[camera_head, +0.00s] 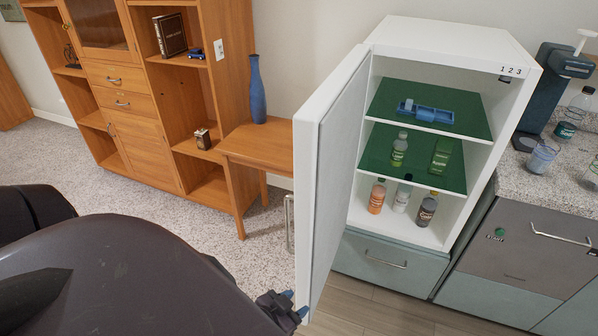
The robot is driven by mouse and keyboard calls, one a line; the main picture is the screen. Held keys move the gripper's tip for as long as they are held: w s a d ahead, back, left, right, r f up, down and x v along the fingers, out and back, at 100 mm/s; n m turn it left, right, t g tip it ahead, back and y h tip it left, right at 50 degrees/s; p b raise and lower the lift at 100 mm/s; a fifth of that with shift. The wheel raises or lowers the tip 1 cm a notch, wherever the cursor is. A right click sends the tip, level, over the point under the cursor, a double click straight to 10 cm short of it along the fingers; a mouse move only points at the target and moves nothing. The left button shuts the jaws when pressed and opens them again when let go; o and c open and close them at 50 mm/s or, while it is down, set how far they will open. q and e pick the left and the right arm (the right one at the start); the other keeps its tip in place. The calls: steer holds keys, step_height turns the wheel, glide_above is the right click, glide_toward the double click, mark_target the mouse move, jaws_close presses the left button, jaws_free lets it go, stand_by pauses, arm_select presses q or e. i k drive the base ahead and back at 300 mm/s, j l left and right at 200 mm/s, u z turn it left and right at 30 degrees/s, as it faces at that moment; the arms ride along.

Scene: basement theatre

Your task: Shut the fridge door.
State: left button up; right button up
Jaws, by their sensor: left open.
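The white fridge (455,42) stands in the middle right of the head view. Its door (333,150) is hinged on the left and stands wide open, swung toward me. Inside, green shelves hold a blue object (430,113), a green bottle (399,148) and a green box (441,154), with several bottles below. My left gripper (289,302) is open at the bottom centre, beside the lower outer edge of the door. Whether it touches the door I cannot tell. My right gripper is not in view.
A wooden shelf unit (135,139) and a small side table (262,146) with a blue vase (257,92) stand left of the door. At right is a speckled counter (545,190) with a coffee machine (549,88) and a cup (541,158). Blue-grey drawers (390,262) sit under the fridge.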

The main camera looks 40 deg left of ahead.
mark_target(327, 128)
steer(key=j, duration=0.45)
steer(key=k+j+u, duration=0.1)
steer(key=j, duration=0.3)
steer(key=i+j, duration=0.1)
steer(key=j, duration=0.35)
steer(key=j+u, duration=0.1)
steer(key=j, duration=0.35)
steer(key=i, duration=0.05)
